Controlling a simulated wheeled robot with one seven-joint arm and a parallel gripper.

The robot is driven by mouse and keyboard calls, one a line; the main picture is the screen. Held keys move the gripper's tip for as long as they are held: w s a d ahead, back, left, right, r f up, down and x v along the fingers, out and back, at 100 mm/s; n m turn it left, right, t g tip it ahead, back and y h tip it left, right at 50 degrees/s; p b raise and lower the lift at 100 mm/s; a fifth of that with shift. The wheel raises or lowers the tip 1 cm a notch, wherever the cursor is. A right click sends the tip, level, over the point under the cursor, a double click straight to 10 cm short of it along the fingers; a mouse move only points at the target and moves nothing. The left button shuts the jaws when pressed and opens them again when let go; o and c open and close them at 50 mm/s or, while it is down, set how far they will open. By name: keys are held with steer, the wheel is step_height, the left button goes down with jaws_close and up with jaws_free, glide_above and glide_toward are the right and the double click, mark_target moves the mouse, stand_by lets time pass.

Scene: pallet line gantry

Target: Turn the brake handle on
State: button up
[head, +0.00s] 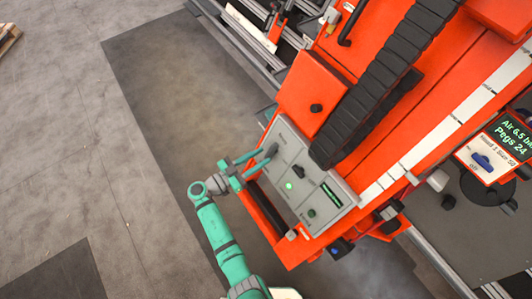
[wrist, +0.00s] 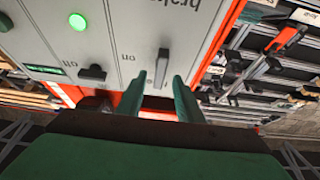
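The brake handle (wrist: 162,66) is a small dark grey lever on a light grey control panel (wrist: 120,20), below the partly cut-off word "brake" in the wrist view. It lies roughly in line with the letters' height, with an "on" mark to its left. My gripper (wrist: 159,82) is open, with one green finger on each side of the handle's near end. Gaps show between the handle and both fingers. In the head view my gripper (head: 262,160) is at the left edge of the panel (head: 318,200), and its fingers partly cover the handle there.
A glowing green button (wrist: 77,21), a black knob (wrist: 92,73) and a small green display (wrist: 46,70) share the panel. The orange machine (head: 310,95) carries a black cable chain (head: 385,70). Open grey floor (head: 70,130) lies to the left.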

mark_target(268, 153)
steer(key=x, duration=0.3)
steer(key=shift+d, duration=0.2)
steer(key=shift+a, duration=0.1)
jaws_close()
